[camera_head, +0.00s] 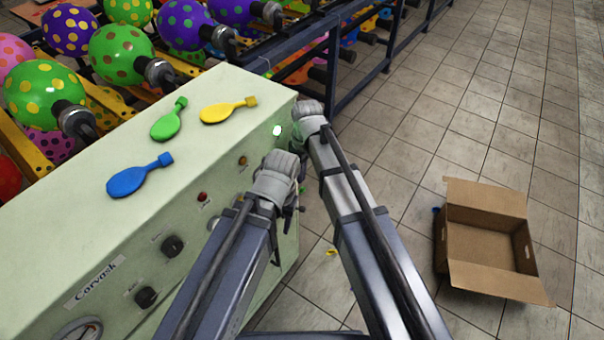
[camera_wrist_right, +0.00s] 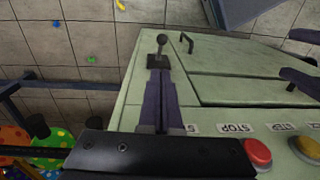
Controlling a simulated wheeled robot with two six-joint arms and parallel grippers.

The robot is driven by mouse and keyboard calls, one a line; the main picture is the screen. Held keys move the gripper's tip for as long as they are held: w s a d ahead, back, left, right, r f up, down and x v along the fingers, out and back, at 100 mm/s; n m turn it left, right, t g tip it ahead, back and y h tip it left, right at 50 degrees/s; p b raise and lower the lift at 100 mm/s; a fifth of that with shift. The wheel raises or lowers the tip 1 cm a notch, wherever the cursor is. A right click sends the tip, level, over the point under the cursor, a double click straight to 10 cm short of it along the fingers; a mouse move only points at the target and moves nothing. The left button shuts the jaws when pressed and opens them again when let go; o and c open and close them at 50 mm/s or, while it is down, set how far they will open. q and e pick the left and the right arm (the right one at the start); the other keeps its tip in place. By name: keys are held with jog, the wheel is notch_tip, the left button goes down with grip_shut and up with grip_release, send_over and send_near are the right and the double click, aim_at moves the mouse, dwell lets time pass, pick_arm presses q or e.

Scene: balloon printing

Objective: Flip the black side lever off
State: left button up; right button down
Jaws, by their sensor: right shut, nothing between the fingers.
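The black side lever (camera_wrist_right: 161,46) shows in the right wrist view as a short rod with a round knob, on a dark base plate on the pale green machine's side panel. My right gripper (camera_wrist_right: 159,72) is shut and empty, its fingertips at or just beside the lever's base; contact cannot be told. In the head view the lever is not visible and my right wrist hides those fingers. My left gripper (camera_head: 286,215) is beside the machine's front face, partly hidden by its wrist. Two separated dark fingers at the right wrist view's right edge appear to be its open jaws.
The machine (camera_head: 110,245) carries a blue balloon (camera_head: 128,181), a green balloon (camera_head: 167,124) and a yellow balloon (camera_head: 222,111). A red button (camera_wrist_right: 258,152) is near my right gripper. Racks (camera_head: 350,85) stand behind. An open cardboard box (camera_head: 485,235) lies on the tiled floor.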

pick_arm(q)
notch_tip(320, 180, down, 12)
jog(key=b, duration=1)
jog(key=shift+b, duration=0.4)
pick_arm(e)
jog(key=f, duration=1.2)
jog(key=shift+s+a, duration=0.2)
jog(key=shift+a, duration=0.2)
jog(key=shift+r, duration=0.1)
